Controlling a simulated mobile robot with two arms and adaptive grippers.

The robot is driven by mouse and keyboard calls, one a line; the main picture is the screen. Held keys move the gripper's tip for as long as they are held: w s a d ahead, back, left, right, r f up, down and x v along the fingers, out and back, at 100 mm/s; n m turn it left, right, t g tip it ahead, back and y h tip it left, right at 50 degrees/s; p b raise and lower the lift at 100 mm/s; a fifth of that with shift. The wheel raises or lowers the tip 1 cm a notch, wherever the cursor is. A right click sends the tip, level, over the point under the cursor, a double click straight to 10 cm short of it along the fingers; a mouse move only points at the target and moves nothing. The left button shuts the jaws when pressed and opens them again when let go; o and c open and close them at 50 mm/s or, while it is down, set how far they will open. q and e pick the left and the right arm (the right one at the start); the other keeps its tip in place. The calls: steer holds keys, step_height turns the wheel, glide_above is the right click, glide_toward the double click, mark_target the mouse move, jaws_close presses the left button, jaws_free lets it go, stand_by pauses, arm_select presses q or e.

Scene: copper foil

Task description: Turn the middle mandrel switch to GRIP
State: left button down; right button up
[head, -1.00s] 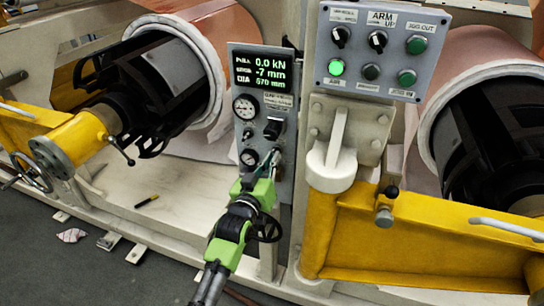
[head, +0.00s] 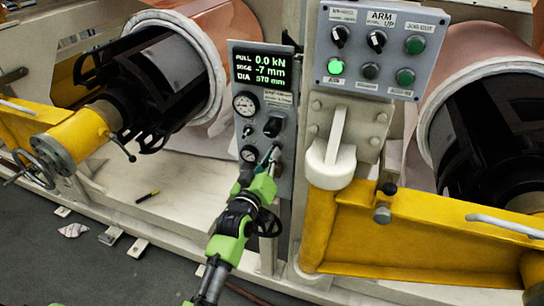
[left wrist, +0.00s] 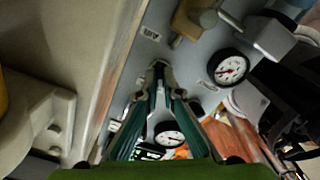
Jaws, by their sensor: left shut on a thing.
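The grey control panel (head: 262,190) stands upright in the middle of the head view, with a display, two gauges and a black knob (head: 272,127). My left gripper (head: 272,154) is at the panel's lower part, right of the lower gauge (head: 249,153). In the left wrist view its long green fingers (left wrist: 159,70) come together at the panel face. They are shut on a small switch lever there, seemingly the middle mandrel switch, which they mostly hide. I cannot read its position or its GRIP marking. My right gripper is not in view.
A second button box (head: 375,50) with a lit green button stands to the upper right. A white lever handle (head: 333,150) and a yellow arm (head: 420,235) are right of the panel. Black mandrels (head: 165,80) fill both sides. A small gauge (left wrist: 228,68) is close to my fingers.

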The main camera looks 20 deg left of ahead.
arm_select(q)
steer(key=c, duration=2.2)
jaws_free()
steer(key=s, duration=1.2)
steer(key=shift+a, duration=0.2)
steer(key=s+d+f+m+g, duration=0.1)
steer(key=s+f+g, duration=0.25)
steer(key=f, duration=0.85)
steer(key=s+d+f+m+g, duration=0.15)
steer(key=s+f, duration=0.25)
steer(key=f, duration=0.8)
steer(key=s+d+f+m+g, duration=0.1)
steer(key=s+f+g, duration=0.2)
steer(key=f, duration=0.9)
steer(key=s+a+f+m+g, duration=0.2)
steer(key=s+f+g, duration=0.2)
steer(key=s+f, duration=0.95)
steer(key=s+a+f+m+g, duration=0.1)
steer(key=s+f, duration=0.2)
steer(key=s, duration=0.4)
steer(key=s+a+f+g, duration=0.2)
steer(key=s+f, duration=0.1)
steer(key=s, duration=0.5)
steer(key=s+a+f+m+g, duration=0.1)
steer(key=s+f+g, duration=0.1)
steer(key=s, duration=0.6)
steer(key=shift+s+a+f+m+y, duration=0.25)
steer(key=shift+a+f+m+y, duration=0.1)
steer(key=shift+f, duration=0.25)
